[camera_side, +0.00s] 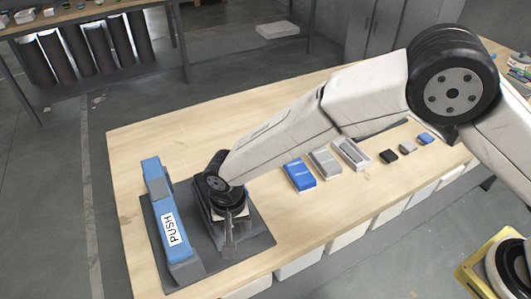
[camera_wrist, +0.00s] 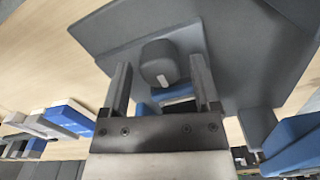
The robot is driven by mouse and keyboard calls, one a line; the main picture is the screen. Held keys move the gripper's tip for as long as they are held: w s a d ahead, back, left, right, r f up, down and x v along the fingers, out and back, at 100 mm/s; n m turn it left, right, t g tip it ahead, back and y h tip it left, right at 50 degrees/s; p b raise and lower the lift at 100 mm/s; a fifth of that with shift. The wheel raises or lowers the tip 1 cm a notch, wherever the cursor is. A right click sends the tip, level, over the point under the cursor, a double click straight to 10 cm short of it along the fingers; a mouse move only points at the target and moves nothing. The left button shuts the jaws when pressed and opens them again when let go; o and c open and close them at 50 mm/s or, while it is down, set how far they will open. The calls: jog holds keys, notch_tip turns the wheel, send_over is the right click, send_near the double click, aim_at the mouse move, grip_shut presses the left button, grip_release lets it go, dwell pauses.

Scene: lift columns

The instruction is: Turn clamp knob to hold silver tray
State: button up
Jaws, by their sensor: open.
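A dark grey rounded knob (camera_wrist: 160,66) with a white mark shows in the wrist view, in front of a grey plate. My gripper (camera_wrist: 160,78) is open, with one finger on each side of the knob in the picture; I cannot tell whether either touches it. In the side view my gripper (camera_side: 228,240) points down over the fixture on a dark grey base (camera_side: 255,248), and my wrist hides the knob. A silver-grey block-like piece (camera_side: 325,162), possibly the silver tray, lies on the table right of the fixture.
A blue piece (camera_side: 299,174), a slotted grey piece (camera_side: 351,153) and several small blocks lie in a row to the right. The wooden table (camera_side: 190,125) is clear behind.

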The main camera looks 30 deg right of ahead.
jog(key=shift+r, duration=3.2)
dwell(0.4)
jog(key=shift+o, duration=1.4)
